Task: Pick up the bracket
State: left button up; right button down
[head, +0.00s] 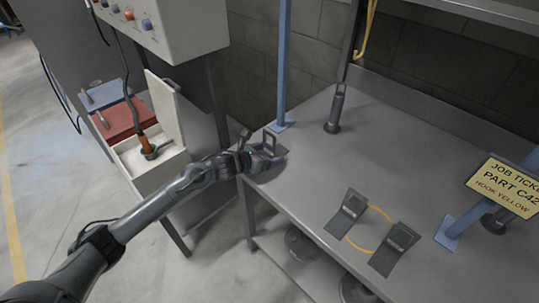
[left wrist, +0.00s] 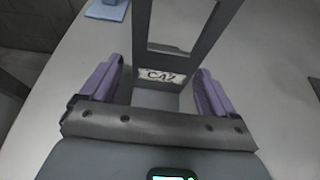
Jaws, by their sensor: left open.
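A grey bracket (head: 269,143) with an open frame stands at the left corner of the steel table. In the left wrist view the bracket (left wrist: 165,101) fills the middle, with a white label that seems to read C42. My left gripper (head: 252,157) is at the bracket, its arm coming in from the left. In the wrist view its two purple fingers (left wrist: 155,92) are apart, one on each side of the bracket's base, with gaps showing. My right gripper is in neither view.
A dark upright piece (head: 335,110) stands behind. A yellow hook (head: 366,30) hangs above; a job ticket (head: 505,186) is at right.

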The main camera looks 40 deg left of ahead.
pick_arm(q)
jog(key=shift+w+f, duration=0.15)
jog(key=shift+w, duration=0.2)
jog(key=c, duration=1.4)
jog(key=shift+c, duration=0.4)
